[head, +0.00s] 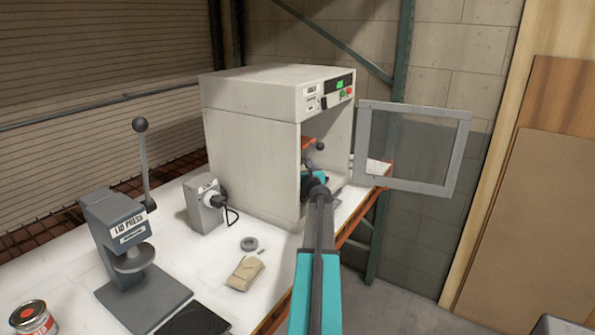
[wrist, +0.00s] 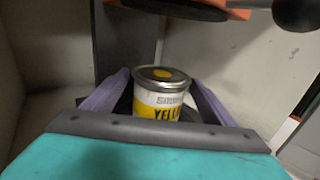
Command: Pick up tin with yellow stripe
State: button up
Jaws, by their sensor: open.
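The tin with the yellow stripe (wrist: 162,98) stands upright inside the white cabinet machine (head: 250,150). It has a metal lid with a yellow dot and a label that reads "YELL", the rest hidden. My gripper (wrist: 159,84) is open, with one purple finger on each side of the tin. I cannot tell whether the fingers touch it. The tin's lower part is hidden behind the gripper's dark front edge. In the head view my arm reaches into the cabinet and the tin cannot be made out.
The cabinet's framed door (head: 413,148) is swung open to the right. An orange clamp plate with a dark pad (wrist: 180,10) hangs above the tin. On the bench stand a lid press (head: 125,235), a red-labelled tin (head: 33,318), a grey ring (head: 249,243) and a tan cloth (head: 245,273).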

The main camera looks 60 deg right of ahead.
jog(key=shift+p+x, duration=0.45)
jog(key=shift+x, duration=1.35)
jog(key=c, duration=1.4)
jog(key=shift+c, duration=0.2)
jog(key=shift+r, duration=0.5)
jog(key=shift+r, duration=1.35)
jog(key=s+r+b, duration=0.1)
jog(key=s+b, duration=0.2)
jog(key=s, duration=1.2)
jog(key=shift+s+r+b, duration=0.2)
jog(key=shift+s+b, duration=0.1)
jog(key=shift+s, duration=0.05)
jog(key=shift+s, duration=0.15)
